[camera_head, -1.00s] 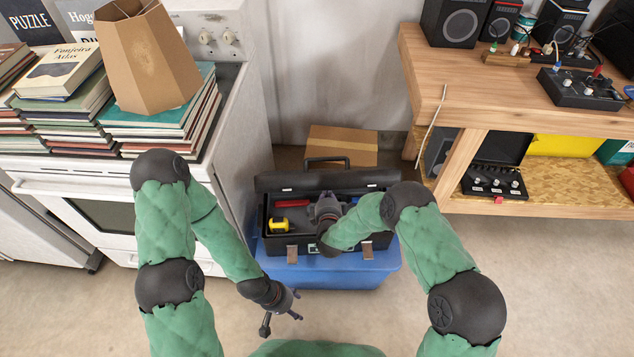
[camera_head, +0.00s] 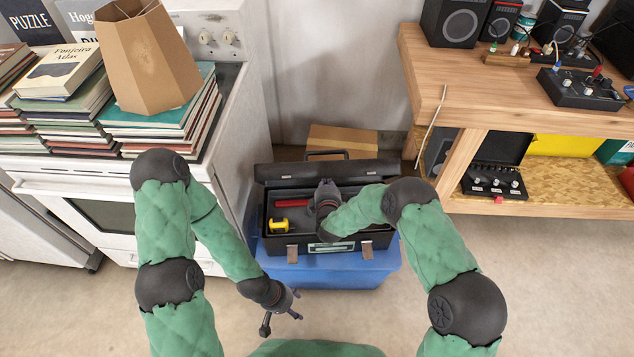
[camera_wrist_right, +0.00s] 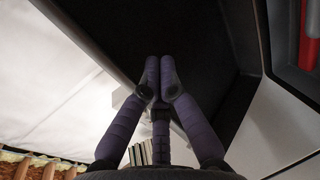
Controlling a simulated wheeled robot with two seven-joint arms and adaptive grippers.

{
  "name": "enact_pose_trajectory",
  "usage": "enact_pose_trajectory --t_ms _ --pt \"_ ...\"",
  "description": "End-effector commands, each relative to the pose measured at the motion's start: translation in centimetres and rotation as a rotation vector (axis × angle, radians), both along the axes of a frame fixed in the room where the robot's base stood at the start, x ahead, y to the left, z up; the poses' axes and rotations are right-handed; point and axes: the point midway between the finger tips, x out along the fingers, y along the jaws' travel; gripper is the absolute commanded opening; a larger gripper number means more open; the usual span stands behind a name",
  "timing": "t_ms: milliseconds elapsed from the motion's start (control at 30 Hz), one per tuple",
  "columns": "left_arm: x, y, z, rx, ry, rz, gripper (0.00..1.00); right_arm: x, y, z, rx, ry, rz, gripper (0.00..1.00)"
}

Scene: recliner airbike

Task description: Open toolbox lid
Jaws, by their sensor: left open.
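The black toolbox (camera_head: 345,247) sits on a blue bin with its lid (camera_head: 300,171) raised and leaning back. A folded handle (camera_head: 326,153) shows behind the lid's top edge. A red tool (camera_head: 292,203) and a yellow tape measure (camera_head: 278,225) lie inside. My right gripper (camera_head: 326,190) is over the toolbox, in front of the lid's inner side. In the right wrist view its fingers (camera_wrist_right: 159,75) meet, empty, against a dark surface; I cannot tell whether they touch it. My left gripper (camera_head: 282,322) is open and empty, low in front of the bin.
The blue bin (camera_head: 335,276) stands on the floor between a white stove (camera_head: 235,120) at left and a wooden workbench (camera_head: 445,80) at right. A cardboard box (camera_head: 360,142) is behind the toolbox. Book stacks (camera_head: 165,125) lie on the stove. The floor in front is clear.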

Motion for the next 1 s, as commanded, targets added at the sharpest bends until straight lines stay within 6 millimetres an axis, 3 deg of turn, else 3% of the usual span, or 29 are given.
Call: enact_pose_trajectory --t_ms 1000 --pt "0.0 0.0 -0.4 0.0 0.0 0.0 0.61 3.7 0.4 2.0 0.0 -0.003 0.0 0.0"
